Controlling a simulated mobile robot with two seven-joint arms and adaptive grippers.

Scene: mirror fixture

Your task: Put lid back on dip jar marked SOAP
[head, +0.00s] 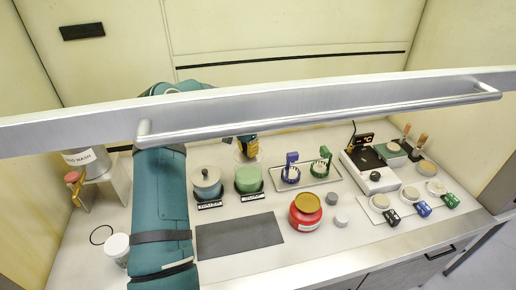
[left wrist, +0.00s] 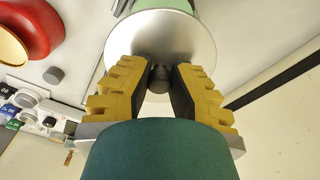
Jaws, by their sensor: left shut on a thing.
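My left gripper (head: 247,147) shows its yellow fingers just behind the green jar (head: 248,181), whose label is too small to read surely. In the left wrist view the gripper (left wrist: 158,78) is shut on the dark knob of a round silver lid (left wrist: 125,45). Green of a jar (left wrist: 168,4) shows beyond the lid's edge. In the head view the green jar's top looks uncovered, and the lid is close to it, mostly hard to make out. To its left stands a teal jar (head: 207,187) with a grey knobbed lid on. My right gripper is not in view.
A metal bar with a handle (head: 320,118) crosses the view above the counter. A red jar (head: 305,212), a grey mat (head: 238,235), a tray with two holders (head: 318,178) and a hotplate device (head: 370,170) stand nearby. A white cup (head: 117,249) is at front left.

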